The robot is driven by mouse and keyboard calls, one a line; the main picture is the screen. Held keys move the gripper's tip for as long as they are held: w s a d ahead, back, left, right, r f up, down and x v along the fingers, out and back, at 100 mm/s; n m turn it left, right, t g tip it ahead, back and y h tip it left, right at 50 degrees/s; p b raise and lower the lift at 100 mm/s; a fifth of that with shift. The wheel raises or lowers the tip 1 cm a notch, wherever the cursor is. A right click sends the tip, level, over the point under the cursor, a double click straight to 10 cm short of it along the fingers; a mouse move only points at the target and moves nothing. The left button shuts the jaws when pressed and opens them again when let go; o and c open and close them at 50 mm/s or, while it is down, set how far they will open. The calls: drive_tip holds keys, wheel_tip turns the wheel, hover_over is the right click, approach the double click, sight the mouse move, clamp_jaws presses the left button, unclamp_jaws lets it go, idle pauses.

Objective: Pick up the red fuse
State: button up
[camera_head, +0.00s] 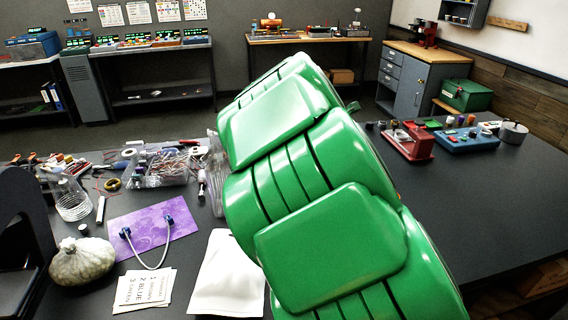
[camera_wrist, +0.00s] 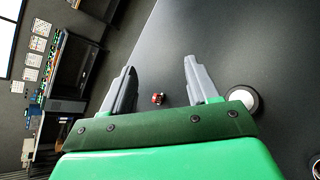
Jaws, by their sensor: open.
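A small red object with a pale part, which looks like the red fuse (camera_wrist: 158,98), lies on the dark tabletop in the wrist view. My gripper (camera_wrist: 159,66) is open, with its two grey fingers apart. The red object shows in the gap between the fingers, and nothing is held. Its height below the fingers is hard to tell. In the head view my green arm covers the middle of the table, and I can make out neither my gripper nor the red fuse there.
A white round thing (camera_wrist: 243,99) lies right of the fingers. A red device (camera_head: 407,141), a blue device (camera_head: 465,139) and a grey round thing (camera_head: 513,132) stand at the table's right. A purple mat (camera_head: 152,228), papers (camera_head: 145,287) and clutter fill the left side.

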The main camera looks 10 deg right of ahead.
drive_tip(key=w+a+f+n+y, duration=0.2)
drive_tip(key=w+f+n, duration=0.1)
drive_tip(key=f+n, duration=0.2)
drive_tip(key=w+a+f+n+t+y, duration=0.1)
drive_tip(key=w+a+f+n+y, duration=0.2)
drive_tip(key=f+n, duration=0.2)
drive_tip(key=w+a+f+n+t+y, duration=0.1)
drive_tip(key=w+a+f+n+y, duration=0.2)
drive_tip(key=f, duration=0.3)
drive_tip(key=shift+w+a+f+n, duration=0.1)
drive_tip(key=shift+w+f+n, duration=0.25)
drive_tip(key=shift+n, duration=0.55)
drive_tip(key=shift+x, duration=2.25)
drive_tip(key=shift+f+x, duration=0.25)
drive_tip(key=shift+x, duration=1.4)
drive_tip(key=shift+s, duration=0.1)
drive_tip(key=c, duration=0.9)
